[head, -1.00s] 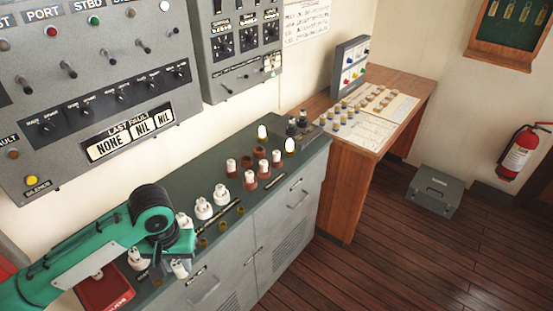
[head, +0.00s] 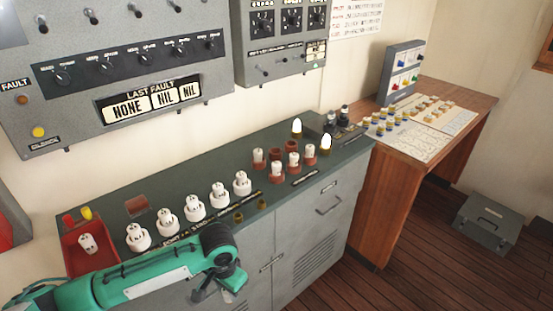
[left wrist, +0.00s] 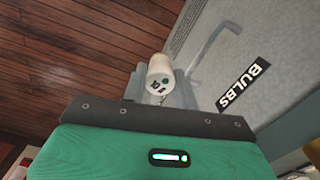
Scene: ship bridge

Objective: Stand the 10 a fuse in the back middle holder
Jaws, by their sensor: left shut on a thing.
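My left gripper (head: 212,290) hangs low in front of the grey cabinet, left of the holders. In the left wrist view it is shut on a white fuse (left wrist: 161,74) with a green dot and small dark lettering too unclear to read. The fuse is hidden in the head view. The red-brown holders stand in two rows on the cabinet top. The back middle holder (head: 275,154) is empty, as is the back right holder (head: 291,146). The back left holder (head: 258,165) has a white fuse in it, and the front holders also hold white fuses. My right gripper is not in view.
Large white ceramic pieces (head: 195,207) line the cabinet top (head: 190,178), left of the holders. A red tray (head: 78,265) holds a white fuse. Grey panels hang above. A wooden desk (head: 455,95) stands at right.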

